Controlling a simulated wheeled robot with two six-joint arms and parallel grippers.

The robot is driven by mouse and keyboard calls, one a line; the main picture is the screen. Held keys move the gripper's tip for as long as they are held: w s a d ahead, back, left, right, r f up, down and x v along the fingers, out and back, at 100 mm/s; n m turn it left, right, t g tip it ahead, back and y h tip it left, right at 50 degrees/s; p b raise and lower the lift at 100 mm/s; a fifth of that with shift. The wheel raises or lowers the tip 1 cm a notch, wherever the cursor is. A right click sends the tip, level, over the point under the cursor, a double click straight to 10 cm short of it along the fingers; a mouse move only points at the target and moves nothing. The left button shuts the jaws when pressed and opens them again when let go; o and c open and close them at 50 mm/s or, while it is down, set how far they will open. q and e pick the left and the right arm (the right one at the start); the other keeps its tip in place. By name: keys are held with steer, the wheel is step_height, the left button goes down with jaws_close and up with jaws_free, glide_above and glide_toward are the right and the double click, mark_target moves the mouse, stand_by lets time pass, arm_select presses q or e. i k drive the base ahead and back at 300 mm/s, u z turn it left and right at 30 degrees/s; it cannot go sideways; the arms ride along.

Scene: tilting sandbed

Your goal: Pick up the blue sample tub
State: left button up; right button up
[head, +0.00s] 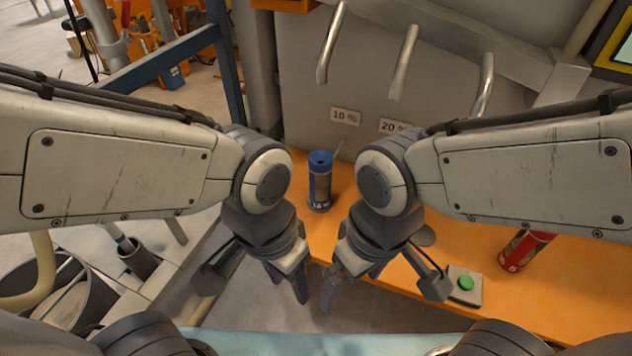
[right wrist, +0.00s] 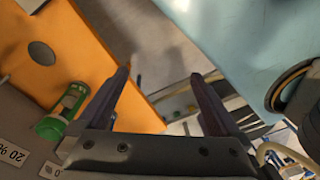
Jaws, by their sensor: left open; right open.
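The blue sample tub (head: 320,180) stands upright on the orange bench (head: 420,285), in the head view between my two forearms. It has a blue lid, a see-through middle with brown contents and a blue label band at the bottom. My left gripper (head: 290,281) is open and empty, nearer to me than the tub and just off the bench's left front edge. My right gripper (head: 340,288) is open and empty beside it, pointing down. In the right wrist view its two fingers (right wrist: 163,82) are spread with nothing between them. The blue tub cannot be made out there.
A red tub (head: 525,249) and a green button (head: 466,283) on a box are on the bench at right. A green tub (right wrist: 62,112) shows in the right wrist view. Metal handles (head: 404,62) hang above the 10 % and 20 % labels on the grey panel behind.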

mark_target(320, 161)
steer(key=u, duration=2.4)
steer(key=k, duration=0.95)
steer(key=z, duration=1.3)
steer(key=i, duration=0.5)
steer(key=z, duration=0.05)
